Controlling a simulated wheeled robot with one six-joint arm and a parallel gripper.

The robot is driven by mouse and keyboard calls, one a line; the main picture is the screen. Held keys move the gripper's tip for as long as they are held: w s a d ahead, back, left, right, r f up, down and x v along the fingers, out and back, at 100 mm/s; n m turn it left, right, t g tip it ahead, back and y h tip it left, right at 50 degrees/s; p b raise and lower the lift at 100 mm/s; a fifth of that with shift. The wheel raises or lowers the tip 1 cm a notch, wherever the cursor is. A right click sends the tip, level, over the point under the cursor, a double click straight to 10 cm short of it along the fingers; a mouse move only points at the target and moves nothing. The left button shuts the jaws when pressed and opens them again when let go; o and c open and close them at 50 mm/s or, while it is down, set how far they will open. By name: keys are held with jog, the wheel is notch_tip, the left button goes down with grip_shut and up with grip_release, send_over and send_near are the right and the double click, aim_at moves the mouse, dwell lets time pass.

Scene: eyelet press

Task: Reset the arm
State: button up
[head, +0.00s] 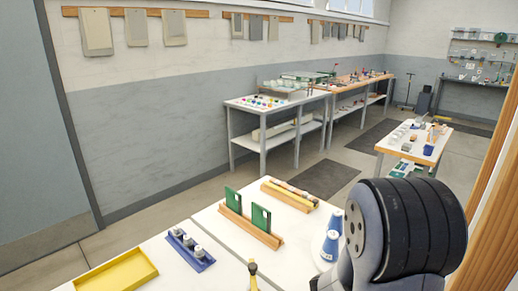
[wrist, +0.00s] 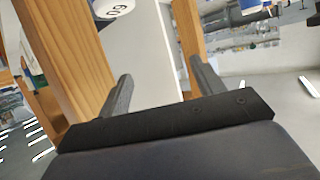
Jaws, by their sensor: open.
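My gripper (wrist: 162,88) shows in the wrist view, with its two dark fingers spread apart. Nothing is between the fingers. It is tilted beside wooden posts (wrist: 70,60). In the head view, a dark rounded link of my arm fills the lower right, and my gripper itself does not show there.
A white table (head: 215,222) in front holds a yellow tray (head: 118,274), a blue holder (head: 190,262), a wooden rack with green plates (head: 261,217) and blue-and-white cones (head: 329,247). A wooden post (head: 497,185) stands close on the right. Floor is clear at left.

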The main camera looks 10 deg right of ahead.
jog(key=w+a+f+n+t+y, duration=0.2)
jog(key=w+a+n+t+y, duration=0.3)
jog(key=w+a+n+t, duration=0.4)
jog(key=w+a+f+n+t+y, duration=0.1)
jog(key=a+f+n+y, duration=0.2)
jog(key=a, duration=0.3)
jog(key=w+a+f+n+t+y, duration=0.1)
jog(key=w+a+f+n+y, duration=0.1)
jog(key=a+y, duration=0.3)
jog(key=shift+w+a+f+n+t+y, duration=0.2)
jog(key=shift+a+f+n+t+y, duration=0.1)
jog(key=shift+a+f+n, duration=0.5)
jog(key=shift+f, duration=0.1)
